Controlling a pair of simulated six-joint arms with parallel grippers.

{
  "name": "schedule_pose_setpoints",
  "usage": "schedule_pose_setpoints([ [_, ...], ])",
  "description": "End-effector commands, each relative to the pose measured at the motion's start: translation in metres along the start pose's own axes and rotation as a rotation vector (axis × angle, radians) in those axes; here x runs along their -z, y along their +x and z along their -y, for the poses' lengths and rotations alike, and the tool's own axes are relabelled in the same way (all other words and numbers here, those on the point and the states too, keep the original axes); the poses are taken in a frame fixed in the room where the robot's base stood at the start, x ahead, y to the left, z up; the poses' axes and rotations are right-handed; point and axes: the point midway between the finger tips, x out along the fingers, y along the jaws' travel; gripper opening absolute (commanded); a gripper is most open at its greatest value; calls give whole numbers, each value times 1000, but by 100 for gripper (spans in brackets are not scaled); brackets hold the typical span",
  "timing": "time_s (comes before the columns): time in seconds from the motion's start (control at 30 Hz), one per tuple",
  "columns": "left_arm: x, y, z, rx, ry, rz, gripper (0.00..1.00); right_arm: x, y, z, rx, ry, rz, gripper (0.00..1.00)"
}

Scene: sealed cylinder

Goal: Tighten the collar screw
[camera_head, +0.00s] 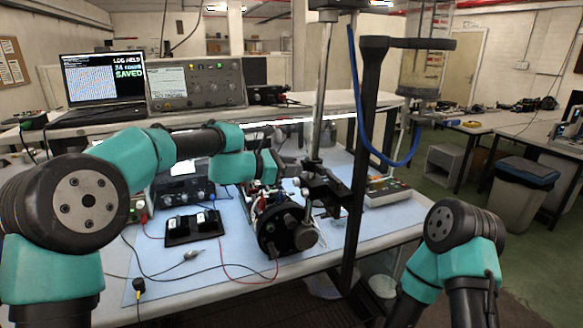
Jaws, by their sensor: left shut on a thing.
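A black clamp collar (326,190) sits around the upright metal rod (319,110), just above a dark cylinder (283,232) lying with its round end toward me. The collar screw is too small to make out for sure. My left arm reaches in from the left, and my left gripper (296,166) is just left of the rod, by the collar. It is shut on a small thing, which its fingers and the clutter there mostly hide. My right arm shows at the lower right, with its gripper out of view.
A blue mat (215,265) covers the bench, with a black tray (194,228) and loose cables on it. A dark upright post (365,170) and a hanging blue hose (385,163) stand right of the rod. A laptop (103,80) and instrument box (195,82) are behind.

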Motion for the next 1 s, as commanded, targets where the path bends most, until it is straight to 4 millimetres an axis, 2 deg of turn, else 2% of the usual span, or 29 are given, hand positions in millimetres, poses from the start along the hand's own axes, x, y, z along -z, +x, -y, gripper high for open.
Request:
schedule_pose_setpoints([
  [0.2, 0, 3, 2, 4, -1, 1, 5, 0, 0, 0, 0, 0, 0, 43],
  [0.23, 0, 3, 2, 4, -1, 1, 31, 0, 0, 0, 0, 0, 0, 43],
  [0.5, 0, 1, 1, 2, 0, 0, 55, 0, 0, 0, 0, 0, 0, 43],
  [0.8, 0, -2, 0, 0, 1, 0, 55, 0, 0, 0, 0, 0, 0, 43],
  [1.0, 0, -20, -1, -2, 1, 0, 55, 0, 0, 0, 0, 0, 0, 43],
])
